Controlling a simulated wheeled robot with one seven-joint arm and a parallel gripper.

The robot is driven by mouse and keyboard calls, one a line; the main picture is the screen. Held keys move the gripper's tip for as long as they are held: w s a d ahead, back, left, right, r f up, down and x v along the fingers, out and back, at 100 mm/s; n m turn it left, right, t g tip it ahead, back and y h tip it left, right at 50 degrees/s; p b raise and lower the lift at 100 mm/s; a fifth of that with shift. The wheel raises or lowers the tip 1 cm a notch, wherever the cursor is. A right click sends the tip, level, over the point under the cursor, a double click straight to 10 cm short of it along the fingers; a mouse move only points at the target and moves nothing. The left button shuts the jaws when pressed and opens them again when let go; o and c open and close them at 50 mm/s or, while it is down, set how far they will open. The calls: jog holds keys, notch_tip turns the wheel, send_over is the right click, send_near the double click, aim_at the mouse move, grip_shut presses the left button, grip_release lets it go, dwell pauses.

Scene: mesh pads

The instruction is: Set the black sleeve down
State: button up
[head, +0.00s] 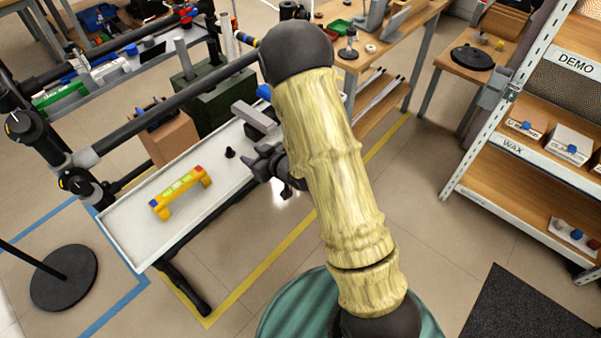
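My arm crosses the middle of the view with a bamboo-like, pale yellow covering. My gripper (262,163) is dark and partly hidden behind the arm, over the right part of a white tray-like tabletop (125,232). I cannot tell whether its fingers are open or shut, or whether they hold anything. A small black piece (230,152) shows on the white top just left of my gripper, with a small gap between them. It may be the black sleeve, but it is too small to be sure.
A yellow bridge-shaped piece (182,193) with coloured ends stands on the white top. A grey bar (254,117) lies near its far edge. Black rails run along the left. A shelf rack (520,165) stands at right. Floor between is clear, marked with yellow tape.

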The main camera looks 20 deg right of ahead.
jog(key=s+d+r+m+g+h, duration=0.35)
jog(key=s+d+r+h, duration=0.25)
jog(key=d, duration=0.4)
jog(key=s+d+r+m+g, duration=0.1)
jog(key=s+r+g, duration=0.1)
jog(key=s, duration=0.5)
jog(key=s+r+m+g, duration=0.2)
jog(key=s+g, duration=0.1)
jog(key=s, duration=0.4)
jog(key=shift+s+d+h, duration=0.2)
jog(key=shift+d+h, duration=0.2)
jog(key=shift+o, duration=0.5)
jog(key=shift+f, duration=0.1)
jog(key=shift+c, duration=0.5)
